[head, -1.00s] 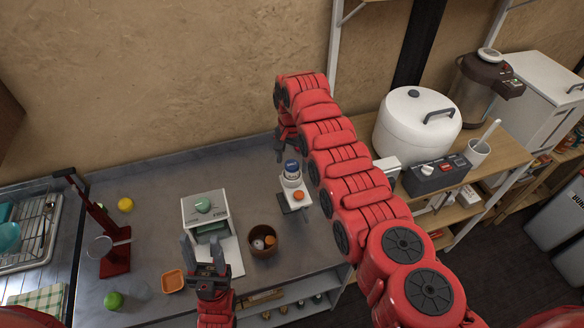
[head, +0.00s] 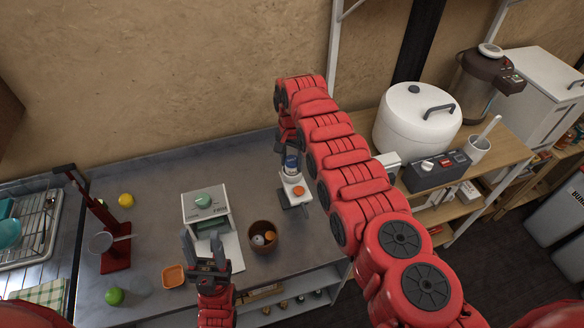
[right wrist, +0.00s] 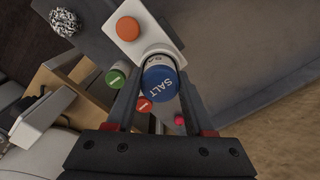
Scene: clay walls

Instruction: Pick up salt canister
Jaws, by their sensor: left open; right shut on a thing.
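The salt canister (head: 291,167) has a blue top and a white body and stands at the back end of a white device. Its blue lid, marked SALT, shows in the right wrist view (right wrist: 160,84). My right gripper (head: 287,150) reaches down at the canister, with its fingers on either side, shut on it. Its fingers partly hide the canister's body, and I cannot tell whether the canister touches what is under it. My left gripper (head: 206,250) is open and empty over the front of the counter, left of the brown bowl.
The white device (head: 295,188) with an orange button is close to the canister. A brown bowl (head: 263,238), a white boxy machine (head: 206,207) and an orange dish (head: 173,276) stand farther left. The back of the counter (head: 235,165) is clear.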

